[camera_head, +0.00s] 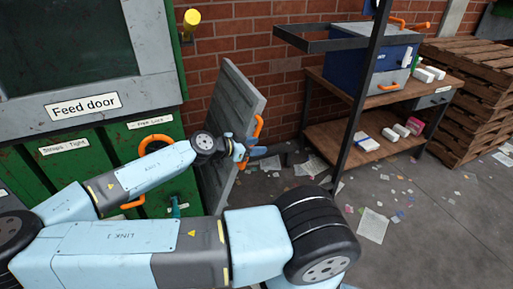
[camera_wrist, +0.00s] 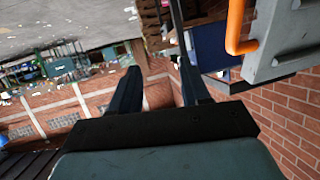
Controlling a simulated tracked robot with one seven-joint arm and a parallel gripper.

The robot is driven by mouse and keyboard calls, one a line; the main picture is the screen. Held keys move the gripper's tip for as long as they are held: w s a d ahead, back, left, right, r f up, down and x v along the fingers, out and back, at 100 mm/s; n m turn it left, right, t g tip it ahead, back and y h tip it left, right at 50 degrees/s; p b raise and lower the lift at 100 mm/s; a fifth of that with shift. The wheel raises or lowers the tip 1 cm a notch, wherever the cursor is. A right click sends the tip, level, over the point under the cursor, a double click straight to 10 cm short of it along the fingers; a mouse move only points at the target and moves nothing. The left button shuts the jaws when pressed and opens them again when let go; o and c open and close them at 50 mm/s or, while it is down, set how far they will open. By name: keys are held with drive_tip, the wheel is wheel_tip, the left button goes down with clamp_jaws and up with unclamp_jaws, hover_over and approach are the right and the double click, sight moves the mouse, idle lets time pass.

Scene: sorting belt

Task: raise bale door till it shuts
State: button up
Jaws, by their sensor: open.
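A grey slab door (camera_head: 232,112), which I take to be the bale door, stands out at an angle beside the green baler; I read no label on it. An orange handle (camera_head: 258,127) sits on its right side. The door (camera_wrist: 283,43) and handle (camera_wrist: 237,25) also show at the upper right of the wrist view. My gripper (camera_head: 258,152) is just below the handle in the head view, its tips small and dark. In the wrist view my gripper (camera_wrist: 160,84) is open, nothing between its fingers, with the handle to the right of them and apart.
The green baler (camera_head: 115,160) carries a grey panel labelled "Feed door" (camera_head: 83,105) and an orange handle (camera_head: 155,143). A workbench (camera_head: 400,140) with a blue box (camera_head: 355,60) stands at right behind a dark post (camera_head: 362,95). Pallets (camera_head: 480,90) stand beyond. Paper scraps litter the floor.

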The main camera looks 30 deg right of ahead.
drive_tip(key=shift+s+a+r, duration=0.1)
drive_tip(key=shift+s+r, duration=0.15)
drive_tip(key=shift+s, duration=0.25)
drive_tip(key=shift+s+a+r, duration=0.1)
drive_tip(key=shift+s+r, duration=0.1)
drive_tip(key=shift+s, duration=0.3)
